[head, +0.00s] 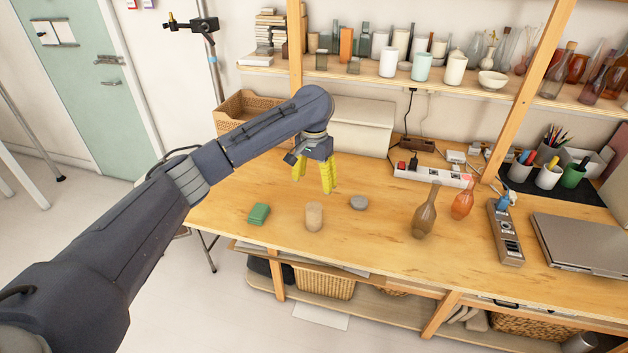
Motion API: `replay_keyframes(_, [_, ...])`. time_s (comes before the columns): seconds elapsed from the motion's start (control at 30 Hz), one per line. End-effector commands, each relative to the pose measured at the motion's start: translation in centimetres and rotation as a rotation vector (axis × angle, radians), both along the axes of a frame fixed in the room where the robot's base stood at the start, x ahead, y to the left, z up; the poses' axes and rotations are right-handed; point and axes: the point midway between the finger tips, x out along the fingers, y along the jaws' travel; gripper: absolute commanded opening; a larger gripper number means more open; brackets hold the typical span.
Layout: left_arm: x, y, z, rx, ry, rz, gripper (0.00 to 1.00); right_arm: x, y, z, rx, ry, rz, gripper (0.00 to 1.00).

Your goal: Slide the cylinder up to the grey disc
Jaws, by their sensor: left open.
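A tan, wood-coloured cylinder (314,217) stands upright on the wooden table. A flat grey disc (359,203) lies to its right and slightly farther back, with a gap of bare table between them. My left gripper (314,186) has yellow fingers spread apart, open and empty. It hangs above and behind the cylinder, pointing down, and appears not to touch it. My right gripper is not in view.
A green block (259,213) lies left of the cylinder. A brown bottle (425,211) and an orange bottle (462,203) stand right of the disc. A power strip (432,175) lies behind. The table's front edge is close to the cylinder.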

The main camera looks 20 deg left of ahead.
Motion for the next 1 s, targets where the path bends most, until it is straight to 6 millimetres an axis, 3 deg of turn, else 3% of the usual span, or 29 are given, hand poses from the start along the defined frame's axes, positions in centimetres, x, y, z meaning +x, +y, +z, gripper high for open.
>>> replay_keyframes(0.17, [0.0,0.0,-0.2,-0.001,0.001,-0.001,0.73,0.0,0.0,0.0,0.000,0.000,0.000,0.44])
replay_keyframes(0.37, [-0.1,-0.1,-2.0,-0.001,0.003,-0.002,0.73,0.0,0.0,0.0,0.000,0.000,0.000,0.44])
replay_keyframes(1.0, [-0.1,-0.1,-12.3,-0.001,0.003,-0.001,0.73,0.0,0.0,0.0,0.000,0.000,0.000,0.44])
